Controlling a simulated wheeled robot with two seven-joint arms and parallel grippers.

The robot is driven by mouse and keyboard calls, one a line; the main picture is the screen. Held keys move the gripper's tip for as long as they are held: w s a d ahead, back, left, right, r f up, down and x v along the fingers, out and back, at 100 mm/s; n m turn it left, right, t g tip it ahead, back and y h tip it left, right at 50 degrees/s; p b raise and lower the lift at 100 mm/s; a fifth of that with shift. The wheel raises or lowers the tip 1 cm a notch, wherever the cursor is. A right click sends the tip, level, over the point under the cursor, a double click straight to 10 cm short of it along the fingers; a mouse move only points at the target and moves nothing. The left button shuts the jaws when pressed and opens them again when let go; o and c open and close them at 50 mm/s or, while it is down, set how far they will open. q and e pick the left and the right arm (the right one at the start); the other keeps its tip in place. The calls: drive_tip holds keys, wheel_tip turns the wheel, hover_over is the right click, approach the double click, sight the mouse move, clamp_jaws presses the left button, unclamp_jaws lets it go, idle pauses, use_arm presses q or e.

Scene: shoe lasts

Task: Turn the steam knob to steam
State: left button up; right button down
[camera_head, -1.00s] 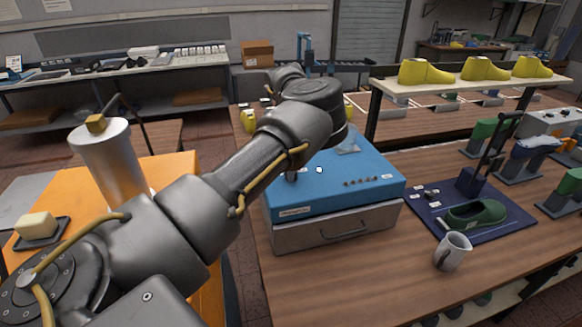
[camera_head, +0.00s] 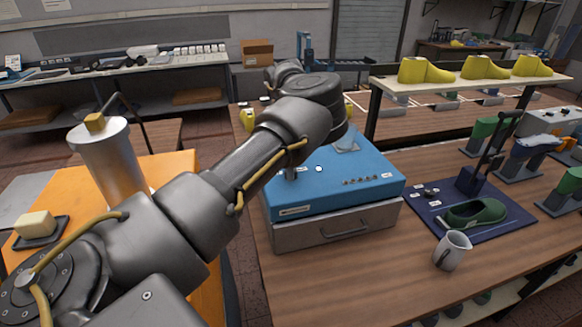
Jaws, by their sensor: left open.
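A blue-topped steam box (camera_head: 335,185) with a grey drawer front (camera_head: 336,229) stands on the wooden bench. Its top carries a small dark knob-like part (camera_head: 290,173) at the left, a white round spot (camera_head: 318,169), a row of small dark controls (camera_head: 360,181) and small white labels. I cannot read which setting the knob points to. My left arm (camera_head: 245,160) reaches from the left across the box's back left part. My left gripper is open but mostly hidden by the arm, around the box's back left. I cannot tell whether it touches the knob. My right gripper is out of view.
A white mug (camera_head: 452,250) and a dark blue mat (camera_head: 500,222) with a green shoe form (camera_head: 474,213) are to the right. Yellow lasts (camera_head: 424,70) stand on a shelf behind. A metal cylinder (camera_head: 112,155) stands on the orange surface at left. The bench front is clear.

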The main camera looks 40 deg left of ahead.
use_arm(q)
wheel_tip(320, 180, up, 10)
drive_tip(key=b, duration=0.1)
drive_tip(key=shift+r, duration=0.15)
idle(0.5)
